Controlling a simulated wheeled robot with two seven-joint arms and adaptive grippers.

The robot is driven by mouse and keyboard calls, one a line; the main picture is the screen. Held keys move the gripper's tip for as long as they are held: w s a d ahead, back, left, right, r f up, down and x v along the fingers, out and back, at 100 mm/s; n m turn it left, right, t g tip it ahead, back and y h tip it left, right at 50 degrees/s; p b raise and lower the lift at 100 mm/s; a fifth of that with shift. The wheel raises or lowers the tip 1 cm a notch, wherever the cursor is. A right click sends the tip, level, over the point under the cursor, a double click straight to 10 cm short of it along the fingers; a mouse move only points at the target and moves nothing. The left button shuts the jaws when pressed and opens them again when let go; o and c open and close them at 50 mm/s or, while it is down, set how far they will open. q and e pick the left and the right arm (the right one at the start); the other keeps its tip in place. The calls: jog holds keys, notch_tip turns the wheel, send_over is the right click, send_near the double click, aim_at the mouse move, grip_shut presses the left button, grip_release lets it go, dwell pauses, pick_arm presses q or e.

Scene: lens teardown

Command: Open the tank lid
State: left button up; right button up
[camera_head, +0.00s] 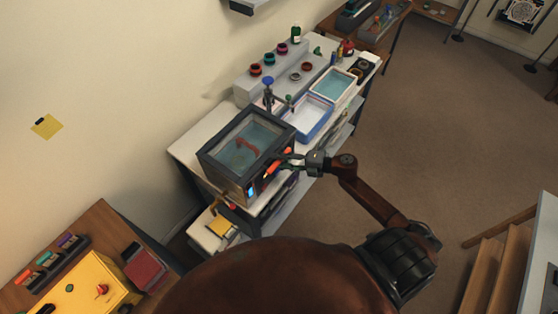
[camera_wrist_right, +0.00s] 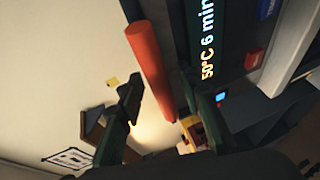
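The tank (camera_head: 238,188) is a dark box on the white bench, with a lit display on its front. Its lid (camera_head: 213,157) has a dark frame and a clear pane and looks shut; a reddish-brown shape (camera_head: 247,147) shows through it. An orange bar handle (camera_head: 271,168) is at the tank's front, and it also shows in the right wrist view (camera_wrist_right: 150,60). My right gripper (camera_head: 284,161) is at this handle. In the wrist view its fingers (camera_wrist_right: 161,88) are apart, one on each side of the bar, with visible gaps. My left gripper is out of view.
A blue-rimmed white tray (camera_head: 312,134) and a tray of bluish liquid (camera_head: 352,76) stand right of the tank. A blue-topped item (camera_head: 268,84) stands behind it. A yellow box (camera_head: 75,290) sits on a wooden table at lower left.

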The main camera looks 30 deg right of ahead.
grip_shut()
dwell(0.6)
